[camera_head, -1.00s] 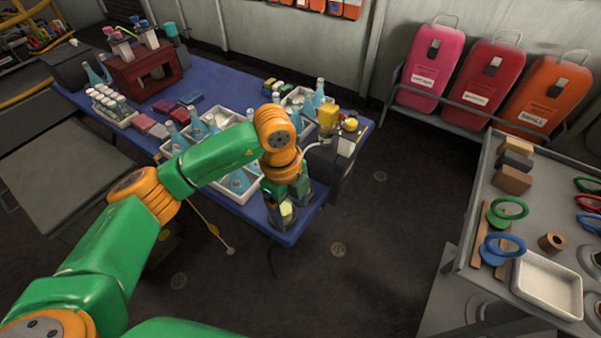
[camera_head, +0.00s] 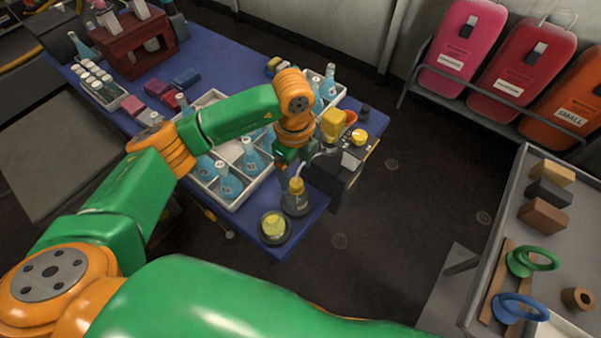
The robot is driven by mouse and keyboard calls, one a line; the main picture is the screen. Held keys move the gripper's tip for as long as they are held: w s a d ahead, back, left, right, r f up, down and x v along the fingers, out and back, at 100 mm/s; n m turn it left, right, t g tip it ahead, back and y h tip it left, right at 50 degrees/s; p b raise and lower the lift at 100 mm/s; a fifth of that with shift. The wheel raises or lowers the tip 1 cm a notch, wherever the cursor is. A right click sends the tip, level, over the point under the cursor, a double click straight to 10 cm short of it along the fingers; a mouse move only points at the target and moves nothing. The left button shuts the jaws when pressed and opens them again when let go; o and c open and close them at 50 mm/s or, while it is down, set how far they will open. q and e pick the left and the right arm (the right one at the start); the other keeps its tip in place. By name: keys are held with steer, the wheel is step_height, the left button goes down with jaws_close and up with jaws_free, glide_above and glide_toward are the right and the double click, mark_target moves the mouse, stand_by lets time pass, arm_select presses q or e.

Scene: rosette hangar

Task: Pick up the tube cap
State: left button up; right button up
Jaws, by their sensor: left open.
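A small yellow-orange cap (camera_head: 296,186) with a pale tube running from it sits on top of a dark flask (camera_head: 296,203) near the blue table's front corner. I take it for the tube cap. My left gripper (camera_head: 284,162) is open, just above and behind the cap in the picture, and appears empty. Its fingers are small and dark here, and I cannot tell whether they touch the tube. A round dark dish (camera_head: 263,235) with a yellow piece (camera_head: 274,224) in it stands at the table corner, in front of the flask. My right gripper is out of view.
A white divided tray (camera_head: 233,200) of blue bottles stands left of the flask. A dark machine (camera_head: 350,160) with yellow parts stands to its right. A grey bench (camera_head: 575,215) with blocks and rings is at the right. Dark floor lies between.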

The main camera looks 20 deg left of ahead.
arm_select(q)
steer(key=f, duration=0.2)
steer(key=s+f+p, duration=0.1)
steer(key=f, duration=0.1)
steer(key=shift+d, duration=0.1)
steer(key=shift+w+f, duration=0.3)
steer(key=shift+f, duration=0.1)
steer(key=shift+s, duration=0.1)
steer(key=c, duration=1.1)
jaws_close()
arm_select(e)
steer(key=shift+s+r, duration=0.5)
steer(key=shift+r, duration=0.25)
arm_select(q)
step_height(320, 180, up, 10)
steer(key=r+b, duration=0.1)
step_height(320, 180, up, 4)
steer(key=p, duration=0.3)
glide_above(297, 182)
steer(key=shift+s+f, duration=0.1)
steer(key=shift+f, duration=0.05)
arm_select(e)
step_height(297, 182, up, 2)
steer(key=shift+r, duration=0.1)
